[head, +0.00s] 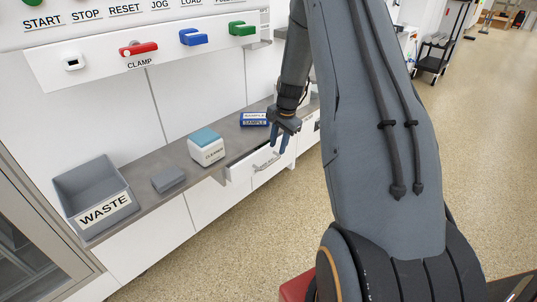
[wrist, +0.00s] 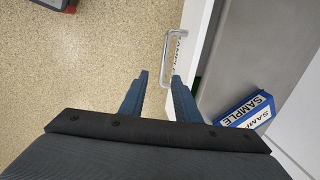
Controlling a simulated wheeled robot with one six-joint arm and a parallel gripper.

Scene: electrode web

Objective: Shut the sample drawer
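The white sample drawer (head: 240,171) stands out from the cabinet face below the counter in the head view; how far is hard to tell. Its front (wrist: 196,22) and silver bar handle (wrist: 168,62) show at the top of the wrist view, with a partly hidden SAMPLE label behind the bar. The handle also shows in the head view (head: 266,163). My gripper (head: 280,146) points down near the drawer front and handle.
A blue and white SAMPLE box (head: 254,119) lies on the grey counter (head: 222,150), near the gripper. A CLEANER block (head: 206,151), a grey block (head: 168,180) and a WASTE bin (head: 97,197) stand further left. A control panel with levers (head: 137,49) is above.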

